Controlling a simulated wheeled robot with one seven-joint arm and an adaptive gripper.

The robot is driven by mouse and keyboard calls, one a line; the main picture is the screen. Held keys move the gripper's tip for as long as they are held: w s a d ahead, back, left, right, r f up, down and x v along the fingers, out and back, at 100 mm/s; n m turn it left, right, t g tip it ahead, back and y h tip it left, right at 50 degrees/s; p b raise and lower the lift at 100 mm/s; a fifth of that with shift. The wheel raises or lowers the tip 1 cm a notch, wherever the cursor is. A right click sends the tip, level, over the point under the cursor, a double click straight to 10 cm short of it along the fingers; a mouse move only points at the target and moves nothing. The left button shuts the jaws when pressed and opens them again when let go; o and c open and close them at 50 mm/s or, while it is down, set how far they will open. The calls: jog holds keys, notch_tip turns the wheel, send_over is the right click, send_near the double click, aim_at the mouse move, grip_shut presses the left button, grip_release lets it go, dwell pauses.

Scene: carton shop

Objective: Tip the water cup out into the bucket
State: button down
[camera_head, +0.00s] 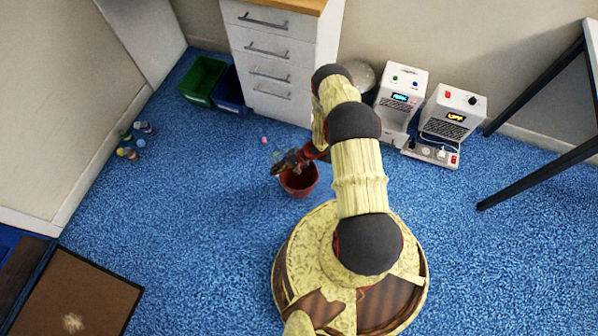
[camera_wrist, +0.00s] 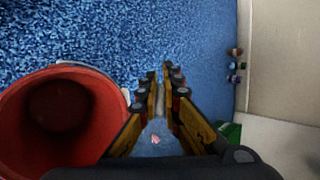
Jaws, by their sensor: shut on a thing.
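The red bucket (camera_head: 299,181) stands on the blue carpet just in front of my base. In the wrist view its open mouth (camera_wrist: 52,118) fills the lower left, and the inside that shows looks empty. My gripper (camera_head: 284,165) is over the bucket's far left rim in the head view. In the wrist view my gripper (camera_wrist: 160,82) points past the bucket's right side. Its fingers are nearly together on a pale, see-through thing (camera_wrist: 160,101), which seems to be the water cup. The fingers hide most of it; its tilt and any water in it cannot be told.
Green (camera_head: 203,80) and blue (camera_head: 230,91) bins stand beside a white drawer cabinet (camera_head: 268,60). Two white devices (camera_head: 402,93) (camera_head: 453,112) stand at the back right. Small coloured things (camera_head: 133,140) lie by the left wall. A pink bit (camera_head: 264,140) lies beyond the bucket.

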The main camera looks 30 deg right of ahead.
jog(key=shift+w+a+r+g, duration=0.15)
jog(key=shift+w+r+g, duration=0.15)
jog(key=shift+g, duration=0.1)
jog(key=shift+w+a+f+h+b, duration=0.15)
jog(key=shift+f+h+b, duration=0.2)
jog(key=shift+h, duration=0.05)
jog(key=shift+w+a+f+m+g+b, duration=0.2)
jog(key=shift+w+f+m+g+b, duration=0.1)
jog(key=shift+w+g+b, duration=0.15)
jog(key=shift+w+a+f+m+g+h+b, duration=0.1)
jog(key=shift+w+a+m+g+h+b, duration=0.1)
jog(key=shift+w+a+g+h, duration=0.35)
jog(key=shift+w+a+f+m+g+h+b, duration=0.1)
jog(key=shift+w+a+m+g+h, duration=0.1)
jog(key=shift+w+g+h, duration=0.6)
jog(key=shift+w+a+f+m+g+h+b, duration=0.2)
jog(key=shift+w+a+g, duration=0.25)
jog(key=shift+g, duration=0.55)
jog(key=shift+w+r, duration=0.1)
